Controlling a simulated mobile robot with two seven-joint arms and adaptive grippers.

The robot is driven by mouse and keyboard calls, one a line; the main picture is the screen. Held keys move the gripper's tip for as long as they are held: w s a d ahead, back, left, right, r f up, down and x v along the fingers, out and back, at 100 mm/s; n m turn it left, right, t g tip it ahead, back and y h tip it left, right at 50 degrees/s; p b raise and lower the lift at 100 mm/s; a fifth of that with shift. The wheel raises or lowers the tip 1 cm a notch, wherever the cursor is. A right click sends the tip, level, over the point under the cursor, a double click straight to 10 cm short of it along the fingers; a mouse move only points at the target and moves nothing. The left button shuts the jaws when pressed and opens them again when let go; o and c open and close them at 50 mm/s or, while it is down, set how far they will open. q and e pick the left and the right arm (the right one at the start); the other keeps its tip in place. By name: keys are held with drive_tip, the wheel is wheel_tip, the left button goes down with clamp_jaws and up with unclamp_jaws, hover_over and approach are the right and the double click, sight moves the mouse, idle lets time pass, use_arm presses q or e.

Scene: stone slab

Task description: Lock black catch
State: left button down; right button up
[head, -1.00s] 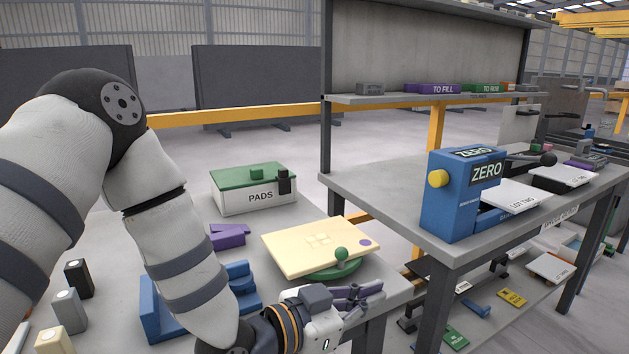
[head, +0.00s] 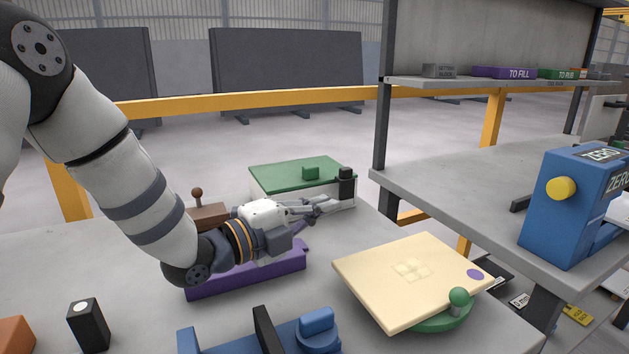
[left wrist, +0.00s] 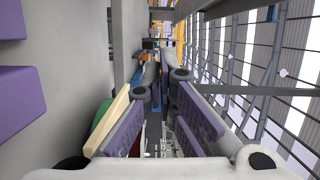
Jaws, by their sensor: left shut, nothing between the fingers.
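The black catch (head: 346,186) stands upright at the right front of the PADS box, a pale box with a green lid (head: 290,174). The lid lies flat on the box. My left gripper (head: 332,205) is shut and empty, its fingertips at the front of the box, close to the catch's lower part. I cannot tell whether they touch it. The gripper hides most of the box's front and its label. In the left wrist view the purple-padded fingers (left wrist: 160,90) reach forward and I cannot make out the catch. My right gripper is not in view.
A purple block (head: 250,280) and a brown block with a knob (head: 203,208) lie around my left wrist. A cream slab (head: 405,280) on a green turntable (head: 440,318) stands at the right. Blue fixtures (head: 315,325) are in front. A grey bench with a blue ZERO machine (head: 560,225) stands further right.

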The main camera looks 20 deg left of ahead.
sight(345, 183)
use_arm(q)
drive_tip(key=shift+w+a+m, duration=0.1)
drive_tip(key=shift+a+m, duration=0.2)
drive_tip(key=shift+a, duration=0.05)
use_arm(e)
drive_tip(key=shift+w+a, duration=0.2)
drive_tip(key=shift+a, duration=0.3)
use_arm(q)
drive_tip(key=w+d+b, duration=0.1)
drive_tip(key=w+d, duration=0.1)
drive_tip(key=w, duration=0.9)
drive_tip(key=shift+w, duration=0.25)
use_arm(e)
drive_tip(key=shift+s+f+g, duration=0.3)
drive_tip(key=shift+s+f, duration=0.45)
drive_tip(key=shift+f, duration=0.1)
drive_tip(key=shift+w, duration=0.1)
